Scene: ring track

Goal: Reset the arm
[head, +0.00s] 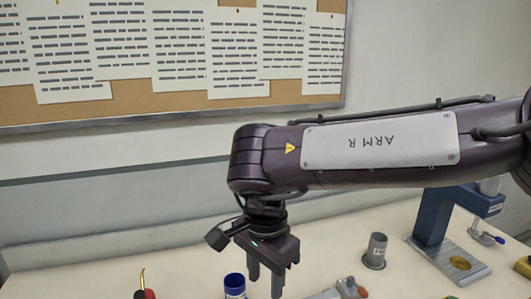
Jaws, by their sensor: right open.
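My right arm comes in from the right, a dark purple link with a light plate marked "ARM R". Its gripper (265,279) points down over the table, with its two fingers apart and nothing seen between them. The fingers are just to the right of a small blue cup (235,285) in the picture. I cannot tell how high the fingertips are above the table. My left gripper is not in view.
On the pale table (330,240) stand a grey cylinder (376,251) and a blue press-like stand (436,222) at right. A corkboard (170,100) with papers hangs behind.

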